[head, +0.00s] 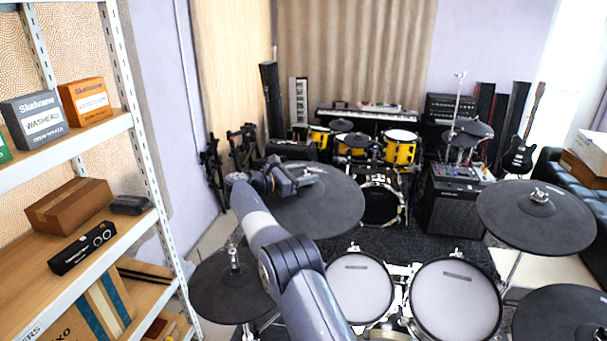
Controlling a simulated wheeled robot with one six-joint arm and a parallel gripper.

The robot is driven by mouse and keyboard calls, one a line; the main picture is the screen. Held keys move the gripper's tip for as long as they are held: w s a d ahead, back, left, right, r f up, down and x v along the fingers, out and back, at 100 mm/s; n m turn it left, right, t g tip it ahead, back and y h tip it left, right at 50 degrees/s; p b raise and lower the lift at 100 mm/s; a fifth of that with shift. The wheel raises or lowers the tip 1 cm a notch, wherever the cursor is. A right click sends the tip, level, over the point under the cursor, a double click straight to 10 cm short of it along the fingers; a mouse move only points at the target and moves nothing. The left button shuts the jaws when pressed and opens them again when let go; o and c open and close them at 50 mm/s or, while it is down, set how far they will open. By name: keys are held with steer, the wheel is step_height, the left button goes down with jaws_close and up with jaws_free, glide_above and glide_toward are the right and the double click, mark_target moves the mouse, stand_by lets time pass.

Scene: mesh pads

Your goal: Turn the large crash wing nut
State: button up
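My arm reaches up from the bottom, and my gripper (300,178) is over the back-left cymbal pad (335,210), a large dark disc. The gripper is close to the middle of this pad, where the wing nut is hidden or too small to make out. I cannot tell whether the fingers touch anything or are open. Another large dark cymbal pad (530,224) stands at the right, with a silvery wing nut (540,196) on top. A smaller dark pad (217,297) at the front left has its own nut (233,259). No label shows which is the large crash.
White mesh drum pads (455,300) stand in front, and another dark pad (562,318) is at the bottom right. A metal shelf (150,150) with boxes is close on the left. Yellow drums (400,148), a keyboard (368,114) and an amplifier (456,208) stand behind.

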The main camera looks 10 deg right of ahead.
steer(key=shift+o, duration=1.2)
steer(key=shift+a, duration=0.1)
steer(key=b+v, duration=0.2)
steer(key=v, duration=0.8)
steer(key=shift+s+a+r+b, duration=0.1)
steer(key=shift+a+r+b, duration=0.05)
steer(key=shift+a+b, duration=0.15)
